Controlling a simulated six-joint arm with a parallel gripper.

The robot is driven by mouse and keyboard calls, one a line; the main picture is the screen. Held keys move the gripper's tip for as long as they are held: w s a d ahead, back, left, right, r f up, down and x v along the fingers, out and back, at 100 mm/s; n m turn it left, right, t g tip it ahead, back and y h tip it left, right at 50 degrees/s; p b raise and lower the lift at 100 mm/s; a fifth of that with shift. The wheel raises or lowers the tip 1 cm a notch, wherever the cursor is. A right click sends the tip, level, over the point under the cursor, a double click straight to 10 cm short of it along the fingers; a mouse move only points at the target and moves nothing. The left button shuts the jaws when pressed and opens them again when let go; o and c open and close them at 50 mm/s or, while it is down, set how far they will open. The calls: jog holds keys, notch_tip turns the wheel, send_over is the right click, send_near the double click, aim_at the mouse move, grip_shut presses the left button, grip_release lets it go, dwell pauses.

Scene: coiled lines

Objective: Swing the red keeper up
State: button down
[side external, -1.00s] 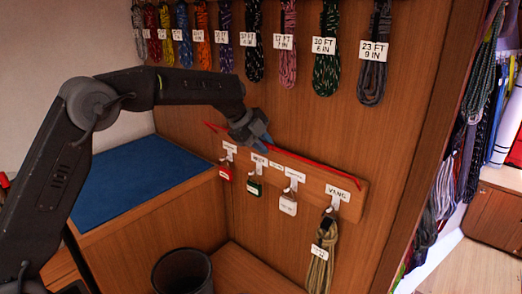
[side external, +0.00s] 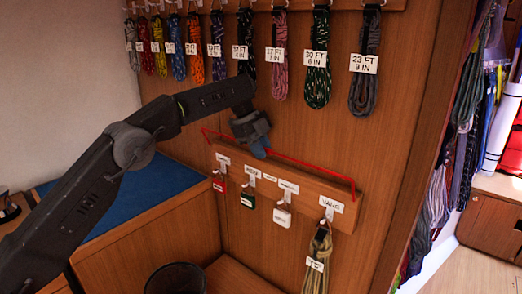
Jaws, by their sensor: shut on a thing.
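The red keeper (side external: 310,171) is a thin red bar running along the upper edge of the wooden hook board (side external: 275,193). Its short bent ends reach down to the board at far left and right, and its long run stands just above the board. My gripper (side external: 260,153) points down at the left half of the keeper, its blue fingers shut on the bar. The exact contact is small and partly hidden by the fingers. Below, white hooks carry a red tag (side external: 219,185), a dark green tag (side external: 247,200), a white tag (side external: 282,217) and a beige rope coil (side external: 318,258) under the VANG label (side external: 331,204).
Several labelled rope coils (side external: 317,75) hang in a row on the wall above the board. A dark bin (side external: 176,279) stands below left. A blue-topped bench (side external: 170,187) lies behind my arm.

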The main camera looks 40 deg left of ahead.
jog(key=shift+d, duration=0.15)
jog(key=c, duration=1.1)
grip_release()
jog(key=v, duration=0.5)
jog(key=s+a, duration=0.5)
jog(key=a, duration=0.6)
